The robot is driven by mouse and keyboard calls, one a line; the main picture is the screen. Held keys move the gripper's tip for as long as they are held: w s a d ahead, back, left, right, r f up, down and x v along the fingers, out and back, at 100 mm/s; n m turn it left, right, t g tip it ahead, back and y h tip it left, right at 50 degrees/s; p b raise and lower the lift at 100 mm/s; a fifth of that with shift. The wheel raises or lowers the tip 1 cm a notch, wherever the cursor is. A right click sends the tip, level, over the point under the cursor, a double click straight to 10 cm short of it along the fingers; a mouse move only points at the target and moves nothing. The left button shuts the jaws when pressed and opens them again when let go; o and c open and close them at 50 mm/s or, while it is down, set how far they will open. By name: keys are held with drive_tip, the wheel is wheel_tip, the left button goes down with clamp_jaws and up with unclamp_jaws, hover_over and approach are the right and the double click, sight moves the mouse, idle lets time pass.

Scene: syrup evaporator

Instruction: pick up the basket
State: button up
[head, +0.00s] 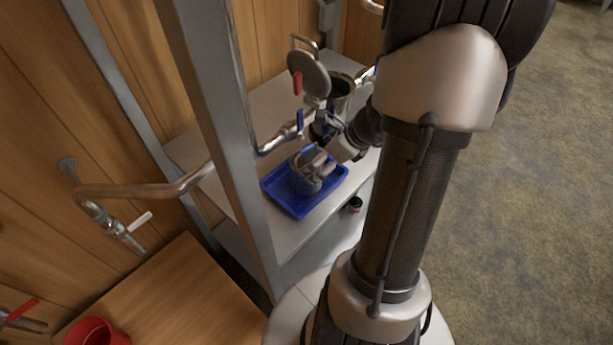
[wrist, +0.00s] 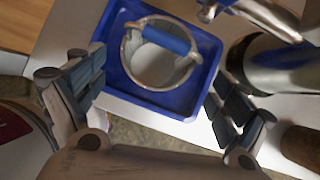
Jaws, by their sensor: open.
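The basket (wrist: 133,69) is a small round metal pail with a blue grip on its handle. It stands in a blue tray (wrist: 116,92) on a light shelf, and the wrist view looks down into its pale inside. In the head view the basket (head: 304,180) sits in the blue tray (head: 287,204), partly covered by my gripper. My gripper (wrist: 160,103) is open, its two fingers spread wide with nothing between them. In the wrist view the basket lies beyond and between the fingertips. I cannot tell whether a finger touches it.
A metal pot (head: 341,88) and pipes with a blue-handled valve (head: 300,120) are close behind the tray. A steel post (head: 222,130) rises left of it. A red bucket (head: 97,332) is at lower left.

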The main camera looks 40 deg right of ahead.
drive_tip(key=b+x, duration=0.1)
drive_tip(key=x, duration=0.1)
drive_tip(key=b+x, duration=0.1)
drive_tip(key=x, duration=0.2)
drive_tip(key=shift+w+a+b, duration=0.35)
drive_tip(key=shift+w+b, duration=0.05)
drive_tip(key=shift+w, duration=0.1)
drive_tip(key=shift+c, duration=0.2)
drive_tip(key=c, duration=1.2)
